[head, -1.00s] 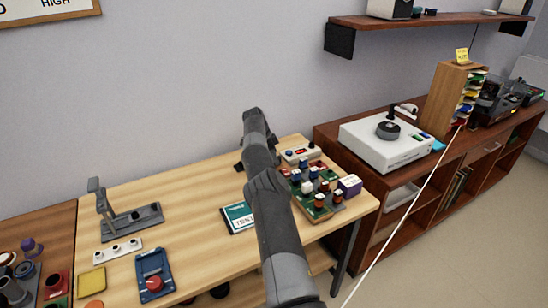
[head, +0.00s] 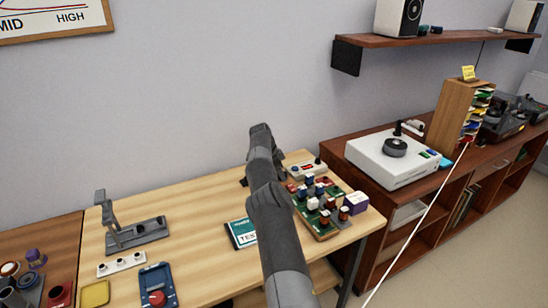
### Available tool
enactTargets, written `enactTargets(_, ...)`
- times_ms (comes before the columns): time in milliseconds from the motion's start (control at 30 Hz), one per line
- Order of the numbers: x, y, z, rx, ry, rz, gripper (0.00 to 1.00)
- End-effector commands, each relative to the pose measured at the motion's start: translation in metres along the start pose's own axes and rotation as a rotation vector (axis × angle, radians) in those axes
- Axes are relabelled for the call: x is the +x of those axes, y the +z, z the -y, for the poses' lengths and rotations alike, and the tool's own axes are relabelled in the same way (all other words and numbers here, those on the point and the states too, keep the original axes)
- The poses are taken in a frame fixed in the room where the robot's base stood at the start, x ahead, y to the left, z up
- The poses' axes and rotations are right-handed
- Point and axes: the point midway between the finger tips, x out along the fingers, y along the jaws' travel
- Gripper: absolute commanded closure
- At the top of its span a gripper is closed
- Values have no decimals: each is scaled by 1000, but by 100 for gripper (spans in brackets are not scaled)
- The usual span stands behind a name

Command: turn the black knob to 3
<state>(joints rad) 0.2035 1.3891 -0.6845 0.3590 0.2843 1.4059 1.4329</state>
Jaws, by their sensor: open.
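A large dark round knob (head: 395,147) sits on top of a white box (head: 380,171) on the brown cabinet at the right. I cannot read any numbers or a pointer on it. My grey arm rises from the bottom middle of the head view and stands in front of the wooden table. My gripper cannot be made out; the arm hides what lies behind it. The arm is well to the left of the white box and apart from it.
The wooden table (head: 190,205) holds a circuit board (head: 322,233) with several parts, a teal book (head: 240,236), a small control box (head: 305,169) and a grey stand (head: 137,233). A wooden rack (head: 450,118) stands right of the white box. A shelf (head: 430,40) hangs above.

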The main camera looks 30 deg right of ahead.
Motion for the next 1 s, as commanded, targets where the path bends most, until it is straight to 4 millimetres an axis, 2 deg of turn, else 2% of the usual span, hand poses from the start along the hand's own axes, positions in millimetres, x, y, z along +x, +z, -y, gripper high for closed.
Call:
enactTargets(367,-1,0,-3,-156,-64,1,52)
enactTargets(1000,1,-3,-7,-613,-254,2,52)
